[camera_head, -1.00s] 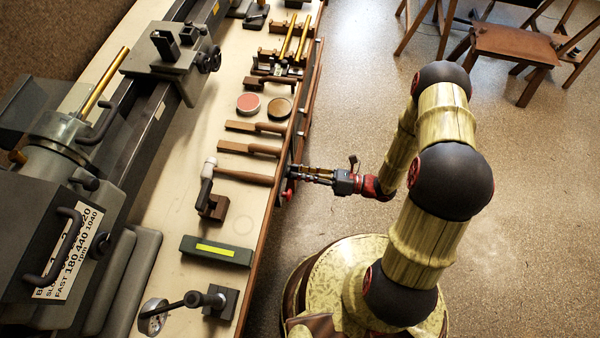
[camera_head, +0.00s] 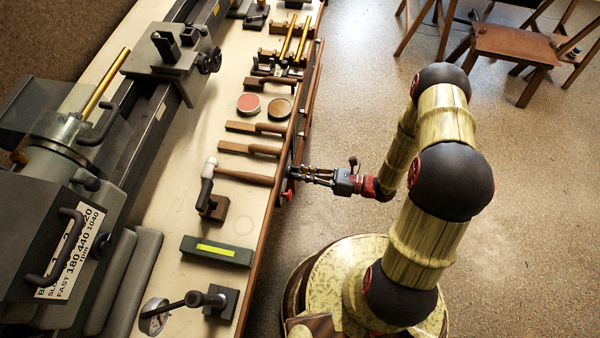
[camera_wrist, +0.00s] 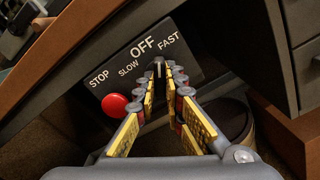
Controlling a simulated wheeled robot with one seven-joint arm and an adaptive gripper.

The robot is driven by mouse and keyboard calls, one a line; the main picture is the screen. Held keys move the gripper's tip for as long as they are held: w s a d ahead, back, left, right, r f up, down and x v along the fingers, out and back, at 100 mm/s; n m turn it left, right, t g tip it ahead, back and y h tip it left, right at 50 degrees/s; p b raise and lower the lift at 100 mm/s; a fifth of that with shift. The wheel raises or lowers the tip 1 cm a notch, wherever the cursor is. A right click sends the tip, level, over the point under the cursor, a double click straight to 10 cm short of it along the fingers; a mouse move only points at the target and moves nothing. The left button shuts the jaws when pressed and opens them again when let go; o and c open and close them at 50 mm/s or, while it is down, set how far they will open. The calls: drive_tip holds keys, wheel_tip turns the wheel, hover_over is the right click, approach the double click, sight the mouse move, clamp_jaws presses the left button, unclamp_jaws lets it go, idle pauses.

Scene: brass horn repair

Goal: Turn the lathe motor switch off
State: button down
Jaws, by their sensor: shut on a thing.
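The lathe switch panel (camera_wrist: 190,62) is a black plate under the bench edge, marked STOP, SLOW, OFF and FAST. The small switch lever (camera_wrist: 159,66) stands below the OFF and FAST words; its exact setting is hard to tell. My gripper (camera_wrist: 165,76) is shut on the lever, with a fingertip on each side, partly hiding it.
The grey lathe (camera_head: 75,180) lies along the left of the bench. A wooden-handled mallet (camera_head: 240,175), a green box (camera_head: 217,250) and files are on the bench top. Drawers (camera_wrist: 306,65) stand right of the panel. Open floor lies right of the bench.

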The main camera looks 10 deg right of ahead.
drive_tip(key=n, duration=0.6)
idle(0.6)
drive_tip(key=c, duration=1.9)
unclamp_jaws()
drive_tip(key=v, duration=1.2)
